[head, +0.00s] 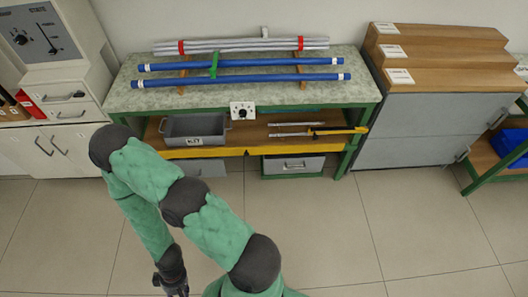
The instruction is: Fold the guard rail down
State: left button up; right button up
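A yellow rail (230,151) runs along the front edge of the workbench's lower shelf and looks like the guard rail. I cannot make out its hinge or whether it is raised. My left gripper (175,290) is at the bottom edge of the head view, over the floor, well in front of the bench and apart from the rail. Its fingers are small, dark and partly cut off, so I cannot tell if they are open. My green-sleeved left arm (142,172) bends up from the bottom, left of centre. My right gripper is not in view.
Blue rods (240,82) and a grey bundle with red bands (240,45) lie across the speckled benchtop (120,97). A grey bin (195,129) and a yellow-and-black tool (335,131) are on the lower shelf. Cabinets stand on both sides. The floor (310,220) in front is clear.

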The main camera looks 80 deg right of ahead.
aim_at(332, 147)
jog(key=l+z, duration=0.1)
jog(key=z, duration=2.15)
jog(key=i+u, duration=0.25)
jog(key=u, duration=0.15)
jog(key=i+l+u, duration=0.15)
jog(key=u, duration=0.25)
jog(key=i, duration=0.1)
